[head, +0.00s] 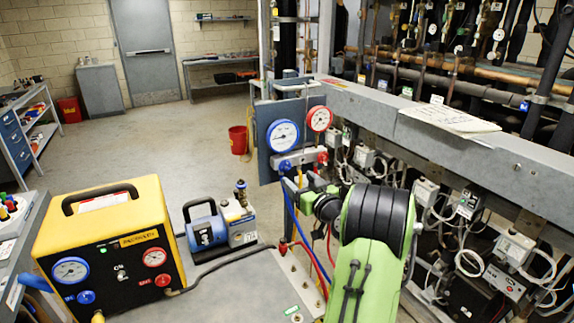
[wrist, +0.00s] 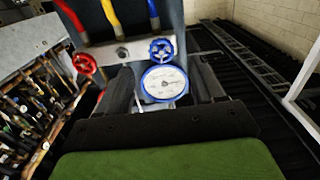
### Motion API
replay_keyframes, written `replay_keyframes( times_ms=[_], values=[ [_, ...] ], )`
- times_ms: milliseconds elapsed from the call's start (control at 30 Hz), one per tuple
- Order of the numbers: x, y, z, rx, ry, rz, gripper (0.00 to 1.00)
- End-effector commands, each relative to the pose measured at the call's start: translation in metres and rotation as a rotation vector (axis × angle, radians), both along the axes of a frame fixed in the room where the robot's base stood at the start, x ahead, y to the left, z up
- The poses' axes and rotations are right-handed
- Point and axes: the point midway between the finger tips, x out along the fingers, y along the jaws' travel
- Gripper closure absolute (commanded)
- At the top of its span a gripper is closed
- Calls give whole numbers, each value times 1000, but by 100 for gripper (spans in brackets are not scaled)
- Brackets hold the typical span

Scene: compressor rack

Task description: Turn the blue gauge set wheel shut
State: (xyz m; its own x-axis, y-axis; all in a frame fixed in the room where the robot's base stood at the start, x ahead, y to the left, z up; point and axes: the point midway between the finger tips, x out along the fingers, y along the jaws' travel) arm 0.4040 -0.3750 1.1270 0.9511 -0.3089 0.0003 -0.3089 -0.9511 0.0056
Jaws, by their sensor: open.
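The blue gauge set wheel (head: 285,166) sits on the manifold (head: 298,158) below the blue-rimmed gauge (head: 283,134). In the wrist view the blue wheel (wrist: 161,50) shows whole, with the blue-rimmed gauge (wrist: 164,83) nearer the palm. My gripper (wrist: 163,78) is open and empty, its dark fingers apart on either side of the gauge in that view. The wheel appears beyond the fingertips, and I cannot tell any contact. In the head view my gripper (head: 292,183) is just below and in front of the blue wheel, its fingers partly hidden.
A red wheel (head: 322,157) and red-rimmed gauge (head: 319,118) are close on the right. Blue and red hoses (head: 290,208) hang below the manifold. A yellow machine (head: 105,240) and blue pump (head: 207,230) stand left. The pipe rack (head: 440,140) fills the right side.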

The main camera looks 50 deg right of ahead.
Motion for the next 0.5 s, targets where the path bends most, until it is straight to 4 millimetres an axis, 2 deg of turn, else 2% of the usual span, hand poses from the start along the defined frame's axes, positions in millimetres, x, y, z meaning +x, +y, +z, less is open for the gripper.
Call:
replay_keyframes(
  times_ms=[33, 200, 333, 500],
  values=[
    [14, -3, 4, -2, 1, 5, 33],
    [49, -14, 3, 0, 0, 4, 33],
    [63, -20, 1, 0, 1, 1, 33],
    [67, -21, 0, 0, 0, 0, 33]
  ],
)
